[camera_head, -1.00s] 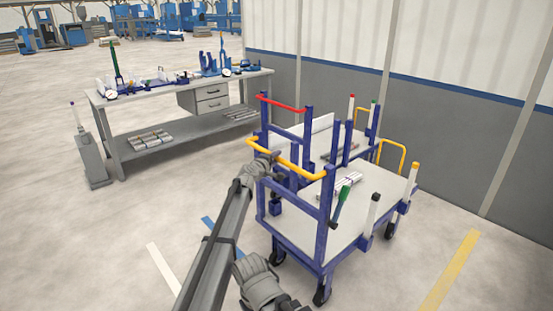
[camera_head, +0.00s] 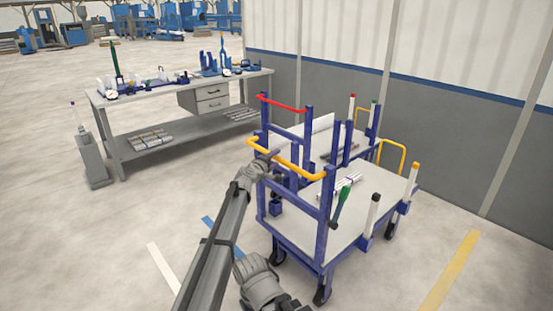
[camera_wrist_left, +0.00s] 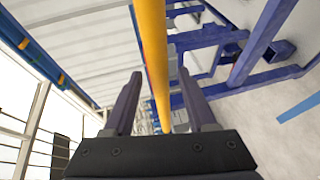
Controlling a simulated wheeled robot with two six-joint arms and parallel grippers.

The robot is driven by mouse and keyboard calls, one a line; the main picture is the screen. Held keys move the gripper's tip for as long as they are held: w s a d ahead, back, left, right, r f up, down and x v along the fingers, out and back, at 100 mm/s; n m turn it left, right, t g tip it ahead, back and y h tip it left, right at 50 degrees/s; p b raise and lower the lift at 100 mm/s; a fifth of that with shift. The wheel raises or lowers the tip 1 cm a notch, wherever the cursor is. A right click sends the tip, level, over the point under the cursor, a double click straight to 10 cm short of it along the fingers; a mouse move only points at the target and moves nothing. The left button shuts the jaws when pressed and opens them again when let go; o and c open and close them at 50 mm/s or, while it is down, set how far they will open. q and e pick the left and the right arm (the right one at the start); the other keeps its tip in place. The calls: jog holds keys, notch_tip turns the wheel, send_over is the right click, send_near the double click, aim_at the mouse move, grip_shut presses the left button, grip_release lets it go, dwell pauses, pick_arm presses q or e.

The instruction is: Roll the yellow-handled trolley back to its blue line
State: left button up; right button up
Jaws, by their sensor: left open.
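The yellow-handled trolley (camera_head: 355,205) stands right of centre in the head view, a blue frame with a pale deck on black wheels. Its yellow handle (camera_head: 312,175) runs along the near left end. My left gripper (camera_head: 272,157) is at the handle's left part. In the left wrist view the yellow handle (camera_wrist_left: 152,45) passes between the two spread fingers of my left gripper (camera_wrist_left: 160,100). I cannot tell whether they touch it. A blue line (camera_head: 208,222) lies on the floor left of the trolley, partly hidden by my arm. My right gripper is not in view.
A red-handled trolley (camera_head: 283,103) stands close behind. A workbench (camera_head: 130,97) with tools stands at the left, with a grey post (camera_head: 92,160) beside it. A wall (camera_head: 440,140) bounds the right. White (camera_head: 163,268) and yellow (camera_head: 450,270) floor lines flank the trolley.

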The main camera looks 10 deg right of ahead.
pick_arm(q)
jog(key=v, duration=0.6)
jog(key=shift+p, duration=0.45)
jog(key=shift+s, duration=0.1)
jog(key=s+a+f+m+g+y, duration=0.35)
jog(key=s+a+f, duration=0.25)
jog(key=s+a, duration=0.65)
jog(key=s+a+f+m+g+y, duration=0.3)
jog(key=s+a+f+g, duration=0.45)
jog(key=s, duration=0.85)
jog(key=s+a+f+m+g+y, duration=0.1)
jog(key=s+a+f+m+y, duration=0.25)
jog(key=s+a, duration=1)
jog(key=s+d+r+m+p, duration=0.1)
jog(key=s+d+r+p, duration=0.2)
jog(key=d+r+p, duration=0.1)
jog(key=s+d+r+m+g+p, duration=0.1)
jog(key=s+d+r+m+p, duration=0.1)
jog(key=s+d+r+p, duration=0.2)
jog(key=d+r+p, duration=0.1)
jog(key=d+p, duration=0.1)
jog(key=d, duration=0.1)
jog(key=shift+d+r+m+y, duration=0.2)
jog(key=shift+d+m+y, duration=0.1)
jog(key=shift+d+y, duration=0.1)
